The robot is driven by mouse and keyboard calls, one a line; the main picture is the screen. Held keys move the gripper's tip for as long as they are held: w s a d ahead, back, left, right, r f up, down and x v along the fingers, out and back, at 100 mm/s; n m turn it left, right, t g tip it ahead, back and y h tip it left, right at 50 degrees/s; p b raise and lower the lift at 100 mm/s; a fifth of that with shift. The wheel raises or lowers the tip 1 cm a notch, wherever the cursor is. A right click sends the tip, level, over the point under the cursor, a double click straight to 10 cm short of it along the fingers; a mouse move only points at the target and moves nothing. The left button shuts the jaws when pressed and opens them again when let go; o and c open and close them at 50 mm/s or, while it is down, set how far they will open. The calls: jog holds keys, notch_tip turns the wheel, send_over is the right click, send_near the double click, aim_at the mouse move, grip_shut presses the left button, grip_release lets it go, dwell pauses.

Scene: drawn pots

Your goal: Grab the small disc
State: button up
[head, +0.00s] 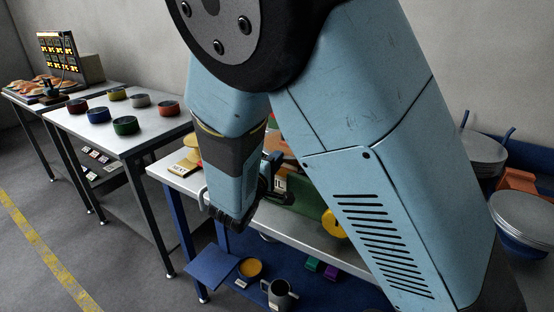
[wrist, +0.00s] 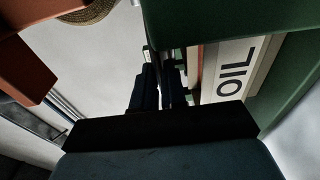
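My gripper (wrist: 160,80) points at the tabletop in the wrist view, its two dark fingers close together with a narrow gap. I cannot tell whether anything thin is between them. In the head view my gripper (head: 272,180) is dark and partly hidden by my arm, beside a green container (head: 310,197). No small disc is clearly seen at the fingertips. A round yellow thing (head: 335,224) stands right of the green container, partly hidden by my arm. A flat round orange-yellow thing (head: 250,267) lies on the low blue shelf.
A red-orange object (wrist: 22,65) and a woven round edge (wrist: 88,12) are at left. Bare table (wrist: 100,60) lies between. Several coloured bowls (head: 125,125) stand on another table.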

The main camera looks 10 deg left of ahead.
grip_shut()
jog(key=shift+s+f, duration=0.1)
dwell(0.4)
jog(key=shift+r, duration=1.3)
jog(key=s+a+r, duration=0.2)
jog(key=s, duration=0.4)
jog(key=s+a+r, duration=0.2)
jog(key=s+r, duration=0.1)
jog(key=s, duration=0.4)
jog(key=shift+s, duration=0.15)
